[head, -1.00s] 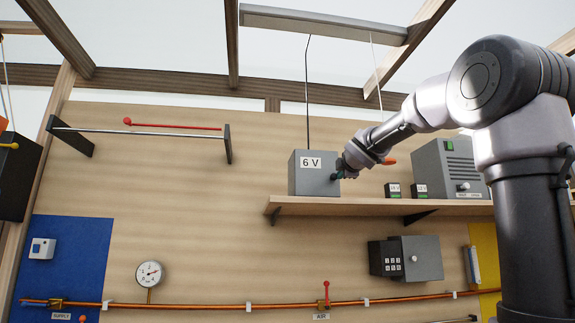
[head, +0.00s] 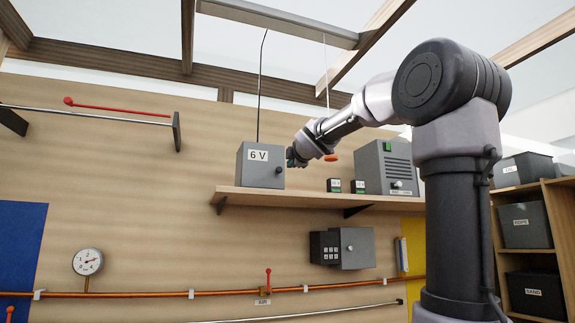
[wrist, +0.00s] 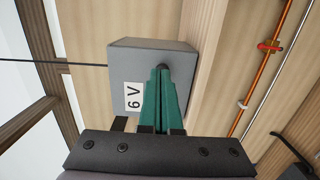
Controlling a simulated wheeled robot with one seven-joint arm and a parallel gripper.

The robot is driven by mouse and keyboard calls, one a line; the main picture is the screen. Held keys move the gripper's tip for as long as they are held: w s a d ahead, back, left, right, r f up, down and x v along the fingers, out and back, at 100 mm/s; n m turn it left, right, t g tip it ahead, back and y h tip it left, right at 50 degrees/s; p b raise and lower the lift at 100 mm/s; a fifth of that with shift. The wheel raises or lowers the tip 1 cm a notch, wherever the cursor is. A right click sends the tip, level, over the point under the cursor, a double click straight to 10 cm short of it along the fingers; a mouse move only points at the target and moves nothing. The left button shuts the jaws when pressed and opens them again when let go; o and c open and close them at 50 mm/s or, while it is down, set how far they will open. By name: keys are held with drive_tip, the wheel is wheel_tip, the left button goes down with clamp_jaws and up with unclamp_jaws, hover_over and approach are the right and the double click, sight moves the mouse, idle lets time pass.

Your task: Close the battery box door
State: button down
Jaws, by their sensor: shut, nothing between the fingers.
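The battery box (head: 262,174) is a grey cube marked 6 V, standing at the left end of the shelf. Its front, with the label and a small dark knob (head: 279,170), looks flush with the box, and I see no gap there. My gripper (head: 290,157) is just right of the box in the head view. In the wrist view, its green fingers (wrist: 160,85) are together with nothing held. They overlap the box face (wrist: 125,58) beside the label, with the tips close to the knob; whether they touch is unclear.
The shelf (head: 315,199) also carries two small batteries (head: 346,186) and a larger grey vented box (head: 383,168) to the right. A dark cord (head: 261,90) runs up from the battery box. Below are a keypad box (head: 340,248) and a copper pipe (head: 225,292).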

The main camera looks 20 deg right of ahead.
drive_tip(key=shift+s+d, duration=3.15)
drive_tip(key=shift+s, duration=0.2)
drive_tip(key=s+a+f+m+g+y, duration=0.1)
drive_tip(key=s+a+f+m+g, duration=0.2)
drive_tip(key=s+f+m, duration=0.4)
drive_tip(key=s+a+f+m+g+y, duration=0.1)
drive_tip(key=s+a+f+m+g, duration=0.3)
drive_tip(key=s+f, duration=0.5)
drive_tip(key=s+a+f+m+g+y, duration=0.1)
drive_tip(key=s+a+f+m+g, duration=0.3)
drive_tip(key=f, duration=1.7)
drive_tip(key=s+a+m, duration=0.3)
drive_tip(key=m, duration=0.3)
drive_tip(key=shift+s, duration=0.4)
